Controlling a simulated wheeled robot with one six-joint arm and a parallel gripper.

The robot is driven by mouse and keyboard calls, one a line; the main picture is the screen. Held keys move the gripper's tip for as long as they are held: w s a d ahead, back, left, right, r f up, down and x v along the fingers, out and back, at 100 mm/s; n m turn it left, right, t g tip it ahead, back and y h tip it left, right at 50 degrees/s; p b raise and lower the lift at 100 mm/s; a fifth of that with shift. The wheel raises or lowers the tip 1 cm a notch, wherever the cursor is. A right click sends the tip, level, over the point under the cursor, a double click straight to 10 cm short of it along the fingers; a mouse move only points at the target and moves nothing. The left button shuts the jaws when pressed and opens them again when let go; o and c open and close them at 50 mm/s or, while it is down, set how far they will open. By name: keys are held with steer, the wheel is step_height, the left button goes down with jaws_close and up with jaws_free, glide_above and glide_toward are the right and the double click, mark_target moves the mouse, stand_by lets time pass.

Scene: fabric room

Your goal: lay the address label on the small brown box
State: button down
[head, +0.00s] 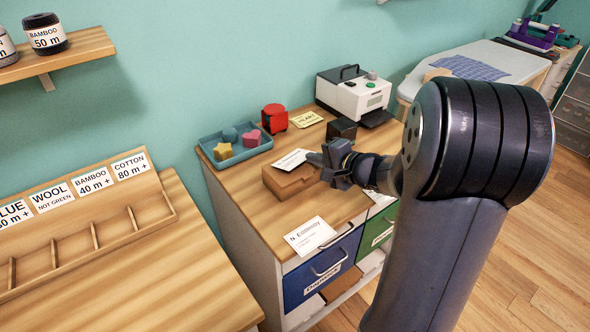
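The small brown box (287,184) sits on the wooden top of the drawer cabinet. A small white card with faint print (291,159) shows at the box's back upper edge; I cannot tell whether it rests on the box or is held above it.
A blue tray (258,151) with colored shapes, a red object (275,117), a yellow card (306,119), a black box (342,129) and a white machine (352,94) stand behind. A wooden rack (82,232) is at left. Bare cabinet top lies left of the address label.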

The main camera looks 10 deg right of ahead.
steer(key=c, duration=1.9)
jaws_free()
steer(key=shift+p+v, duration=0.35)
steer(key=shift+v, duration=3.65)
steer(key=r+p, duration=0.1)
steer(key=r, duration=0.1)
steer(key=s+d+r+p, duration=0.1)
steer(key=r+p, duration=0.1)
steer(key=s+r+p, duration=0.1)
steer(key=r, duration=0.2)
steer(key=shift+s+d, duration=0.2)
steer(key=shift+s, duration=0.05)
